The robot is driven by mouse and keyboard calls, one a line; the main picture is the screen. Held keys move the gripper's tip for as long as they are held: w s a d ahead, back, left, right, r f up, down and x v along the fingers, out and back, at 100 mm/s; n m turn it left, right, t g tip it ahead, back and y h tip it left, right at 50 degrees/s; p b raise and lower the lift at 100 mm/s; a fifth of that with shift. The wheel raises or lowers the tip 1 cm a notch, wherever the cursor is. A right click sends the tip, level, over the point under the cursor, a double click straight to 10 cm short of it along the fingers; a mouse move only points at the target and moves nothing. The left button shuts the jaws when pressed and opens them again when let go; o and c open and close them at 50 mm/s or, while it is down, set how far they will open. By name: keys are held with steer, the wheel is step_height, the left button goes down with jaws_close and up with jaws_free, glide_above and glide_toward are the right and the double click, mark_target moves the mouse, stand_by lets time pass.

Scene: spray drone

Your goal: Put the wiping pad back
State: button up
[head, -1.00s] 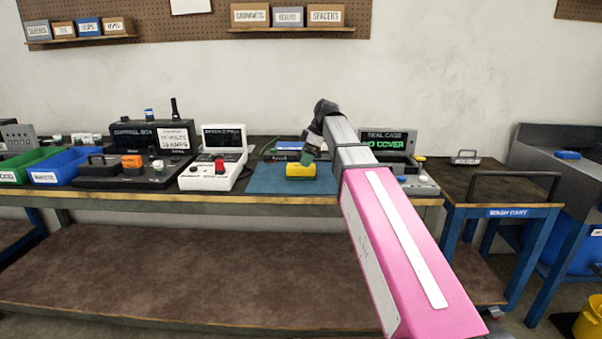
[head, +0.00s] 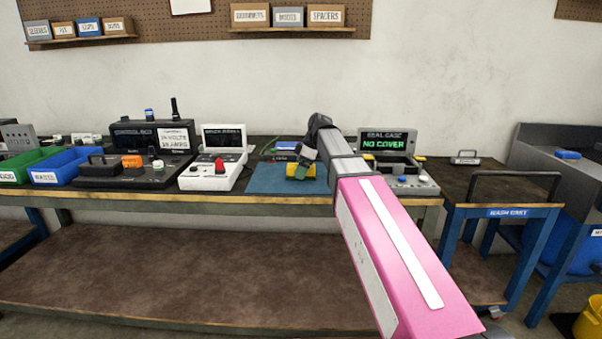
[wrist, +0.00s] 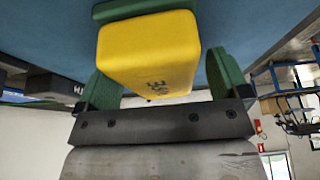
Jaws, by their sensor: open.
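The likely wiping pad is a yellow block (head: 292,172) on the blue mat (head: 262,178) on the bench, partly hidden by my gripper in the head view. The block (wrist: 150,58) fills the middle of the wrist view, with dark marking on its face too blurred to read. My gripper (head: 306,160) is at the block, with its green fingers (wrist: 163,82) open on either side of it. A gap shows on the right; I cannot tell if the left finger touches. A green strip (wrist: 140,8) shows beyond the block.
Left of the mat stands a white tester (head: 212,178) with a red knob, then a black control box (head: 150,140) and blue and green bins. A seal case station (head: 392,142) reading "NO COVER" is right of the mat. A wash cart (head: 505,195) stands beyond the bench's right end.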

steer(key=shift+f, duration=0.15)
stand_by(0.3)
steer(key=c, duration=1)
steer(key=shift+c, duration=0.3)
steer(key=shift+r, duration=0.2)
